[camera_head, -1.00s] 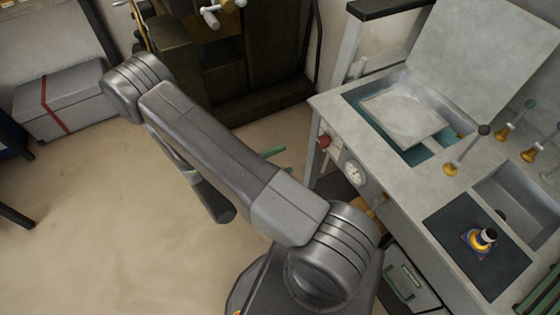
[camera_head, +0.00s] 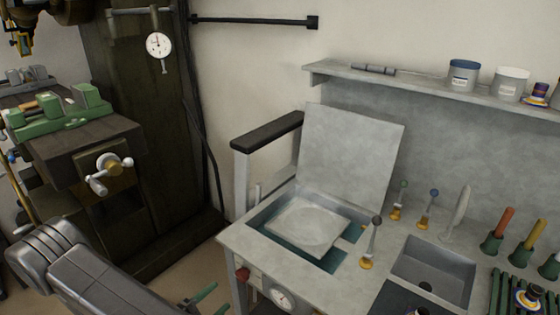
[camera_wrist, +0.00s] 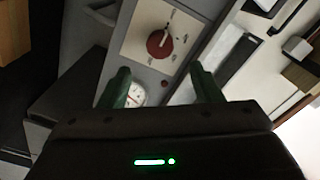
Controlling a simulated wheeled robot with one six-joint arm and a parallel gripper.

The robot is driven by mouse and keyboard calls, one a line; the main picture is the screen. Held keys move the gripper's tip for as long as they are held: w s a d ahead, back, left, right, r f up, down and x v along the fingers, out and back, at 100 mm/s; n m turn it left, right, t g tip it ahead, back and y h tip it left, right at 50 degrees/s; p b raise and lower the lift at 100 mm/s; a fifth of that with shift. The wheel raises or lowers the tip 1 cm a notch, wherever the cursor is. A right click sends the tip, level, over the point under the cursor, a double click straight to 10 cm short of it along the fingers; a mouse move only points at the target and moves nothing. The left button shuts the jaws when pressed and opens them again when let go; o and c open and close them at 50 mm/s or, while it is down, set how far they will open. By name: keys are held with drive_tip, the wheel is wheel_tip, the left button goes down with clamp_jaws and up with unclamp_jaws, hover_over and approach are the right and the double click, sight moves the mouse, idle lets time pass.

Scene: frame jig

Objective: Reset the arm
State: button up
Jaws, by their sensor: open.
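My gripper (camera_wrist: 163,88) shows in the wrist view as two green fingers standing apart with nothing between them. Beyond the fingers are the front panel of the grey bench, a red round knob (camera_wrist: 159,43) on a pale plate, and a dial gauge (camera_wrist: 135,93) partly behind the left finger. In the head view my arm shows at the lower left, and a green tip of my gripper (camera_head: 204,299) shows beside the bench's front.
The grey bench (camera_head: 262,255) has a recessed basin with a raised lid (camera_head: 350,155), a sink (camera_head: 433,270) and several upright levers. A shelf (camera_head: 420,88) with tubs hangs above. A green vise (camera_head: 62,112) sits on a machine at left.

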sight(240, 279)
drive_tip(key=shift+p+x, duration=0.4)
drive_tip(key=shift+x, duration=4.2)
drive_tip(key=b+v, duration=0.1)
drive_tip(key=v, duration=1.3)
drive_tip(key=p+x, duration=0.1)
drive_tip(key=x, duration=1.3)
drive_tip(key=shift+d, duration=0.15)
drive_tip(key=shift+f+m, duration=0.15)
drive_tip(key=shift+m, duration=0.15)
drive_tip(key=m+b, duration=0.2)
drive_tip(key=m, duration=0.3)
drive_tip(key=shift+b, duration=0.35)
drive_tip(key=m+b, duration=0.1)
drive_tip(key=m, duration=0.2)
drive_tip(key=shift+b, duration=0.4)
drive_tip(key=shift+m+b, duration=0.4)
drive_tip(key=shift+m, duration=0.6)
